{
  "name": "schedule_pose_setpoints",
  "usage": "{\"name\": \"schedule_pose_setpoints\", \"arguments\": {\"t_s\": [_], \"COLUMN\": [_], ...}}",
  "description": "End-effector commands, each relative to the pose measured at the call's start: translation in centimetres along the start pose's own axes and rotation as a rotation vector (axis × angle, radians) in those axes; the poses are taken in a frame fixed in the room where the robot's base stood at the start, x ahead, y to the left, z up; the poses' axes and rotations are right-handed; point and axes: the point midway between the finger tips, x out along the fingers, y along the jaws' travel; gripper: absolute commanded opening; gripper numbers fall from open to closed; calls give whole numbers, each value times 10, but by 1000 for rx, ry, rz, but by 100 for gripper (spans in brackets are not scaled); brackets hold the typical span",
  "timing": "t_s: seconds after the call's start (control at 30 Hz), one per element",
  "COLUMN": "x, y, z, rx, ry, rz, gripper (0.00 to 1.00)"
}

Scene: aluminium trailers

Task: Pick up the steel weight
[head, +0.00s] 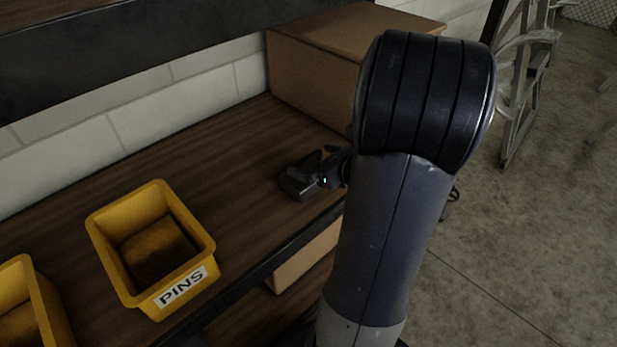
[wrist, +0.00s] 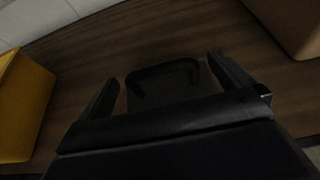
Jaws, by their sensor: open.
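A dark block with a raised, rounded rim, which looks like the steel weight (wrist: 160,84), lies on the wooden shelf between my fingertips in the wrist view. In the head view the weight (head: 297,183) is a small dark shape near the shelf's front edge. My gripper (wrist: 165,75) is open, with one finger on each side of the weight and gaps visible beside it. In the head view my gripper (head: 322,168) is partly hidden behind my arm and is hard to separate from the weight. The near part of the weight is hidden by the gripper body in the wrist view.
A yellow bin labelled PINS (head: 126,259) stands left on the shelf (head: 235,165), with another yellow bin (head: 42,300) further left. A cardboard box (head: 305,75) stands behind the weight. An upper shelf (head: 150,35) overhangs the back. The shelf between bin and weight is clear.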

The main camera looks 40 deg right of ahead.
Motion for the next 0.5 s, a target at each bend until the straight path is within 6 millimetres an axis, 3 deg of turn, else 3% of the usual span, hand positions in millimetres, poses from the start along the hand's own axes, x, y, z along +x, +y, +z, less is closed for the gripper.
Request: {"name": "schedule_pose_setpoints", "arguments": {"t_s": [0.2,0.5], "x": [25,27], "y": [1,1], "z": [-1,0], "rx": [0,0], "ry": [-1,0], "rz": [2,0], "gripper": [100,98]}}
